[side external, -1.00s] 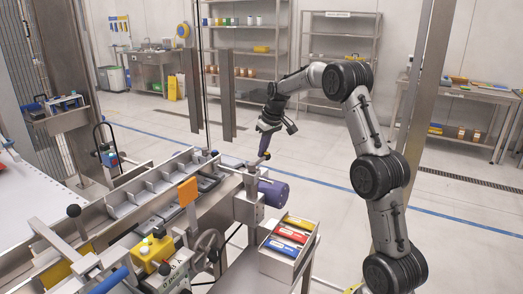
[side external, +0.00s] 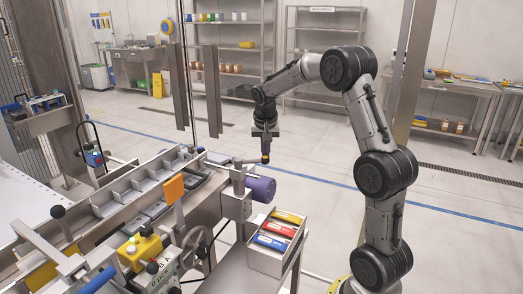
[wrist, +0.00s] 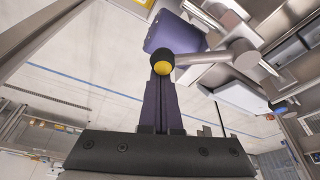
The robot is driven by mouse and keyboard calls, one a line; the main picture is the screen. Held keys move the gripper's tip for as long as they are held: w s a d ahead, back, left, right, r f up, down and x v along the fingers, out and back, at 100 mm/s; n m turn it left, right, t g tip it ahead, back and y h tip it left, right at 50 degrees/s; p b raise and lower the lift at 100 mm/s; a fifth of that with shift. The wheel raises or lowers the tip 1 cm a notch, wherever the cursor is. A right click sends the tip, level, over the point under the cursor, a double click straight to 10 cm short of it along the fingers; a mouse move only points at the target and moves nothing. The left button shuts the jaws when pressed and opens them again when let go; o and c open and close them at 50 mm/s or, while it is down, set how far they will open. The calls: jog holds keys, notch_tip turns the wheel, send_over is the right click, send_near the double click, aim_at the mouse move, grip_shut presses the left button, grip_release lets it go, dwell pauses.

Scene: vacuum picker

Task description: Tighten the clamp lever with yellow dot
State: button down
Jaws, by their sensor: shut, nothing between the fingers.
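The clamp lever (side external: 250,161) sticks out from the top of a post beside the purple motor. Its black ball knob with the yellow dot (wrist: 163,64) shows in the wrist view just beyond the fingertips. My gripper (side external: 265,150) hangs upright at the knob end of the lever in the side view. My gripper (wrist: 161,80) is shut, with its dark purple fingers together and nothing between them. The tips overlap the knob's lower edge in the wrist view; I cannot tell whether they touch it.
The purple motor (side external: 260,188) sits close below the lever. A second knob with a blue dot (wrist: 282,106) shows at the right of the wrist view. A box of coloured packs (side external: 277,240) stands in front. The conveyor (side external: 130,190) runs to the left. Open floor lies behind.

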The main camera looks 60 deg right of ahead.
jog(key=a+m, duration=0.1)
jog(key=s+m, duration=0.1)
jog(key=shift+s+a+m+g, duration=0.25)
jog(key=shift+a+m+g, duration=0.15)
jog(key=shift+s+a+m+g, duration=0.25)
jog(key=shift+s+a+m, duration=0.1)
jog(key=shift+a+m, duration=0.5)
jog(key=shift+s+a+m+g, duration=0.25)
jog(key=shift+s+a+m, duration=0.1)
jog(key=shift+a+m, duration=0.45)
jog(key=shift+a, duration=0.15)
notch_tip(320, 180, up, 9)
send_over(267, 162)
jog(key=s+a, duration=0.1)
jog(key=a, duration=0.1)
jog(key=shift+s+d+f, duration=0.15)
jog(key=shift+d, duration=0.05)
